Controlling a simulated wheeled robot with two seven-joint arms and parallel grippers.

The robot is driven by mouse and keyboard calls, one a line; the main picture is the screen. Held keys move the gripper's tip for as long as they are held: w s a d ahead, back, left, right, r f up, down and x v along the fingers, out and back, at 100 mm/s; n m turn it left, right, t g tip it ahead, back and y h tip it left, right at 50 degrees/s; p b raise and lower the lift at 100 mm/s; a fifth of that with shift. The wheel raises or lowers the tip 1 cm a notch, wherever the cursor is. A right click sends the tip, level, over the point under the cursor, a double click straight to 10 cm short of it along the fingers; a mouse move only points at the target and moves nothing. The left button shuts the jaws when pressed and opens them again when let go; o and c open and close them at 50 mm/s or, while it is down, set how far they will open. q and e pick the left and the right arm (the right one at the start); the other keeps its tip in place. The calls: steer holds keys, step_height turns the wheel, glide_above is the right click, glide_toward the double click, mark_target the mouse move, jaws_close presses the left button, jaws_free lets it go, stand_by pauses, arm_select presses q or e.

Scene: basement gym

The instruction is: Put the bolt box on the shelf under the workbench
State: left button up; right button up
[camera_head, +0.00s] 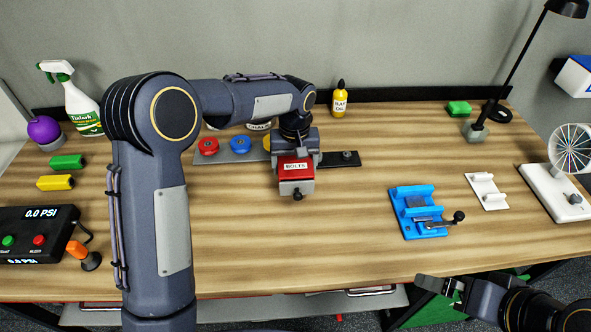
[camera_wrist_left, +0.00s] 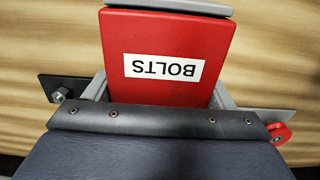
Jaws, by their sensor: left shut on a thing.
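The bolt box (camera_head: 293,166) is red with a white BOLTS label. My left gripper (camera_head: 295,172) is shut on it, over the back middle of the wooden workbench (camera_head: 340,235). In the left wrist view the box (camera_wrist_left: 165,35) sits between the two grey fingers, its label upside down. I cannot tell whether it touches the benchtop. A grey surface (camera_head: 240,312), perhaps the shelf, shows below the bench's front edge; most of it is hidden. My right gripper (camera_head: 442,290) is at the lower right near the front edge, away from the box; its opening is unclear.
A blue fixture (camera_head: 418,212) and white holder (camera_head: 487,191) stand right. The bench's front middle is clear.

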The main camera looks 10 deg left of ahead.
arm_select(q)
steer(key=shift+w+f, duration=0.15)
steer(key=shift+w, duration=0.05)
steer(key=shift+w+d+f, duration=0.1)
steer(key=shift+f, duration=1.55)
steer(key=shift+f, duration=0.15)
steer(key=o, duration=1.1)
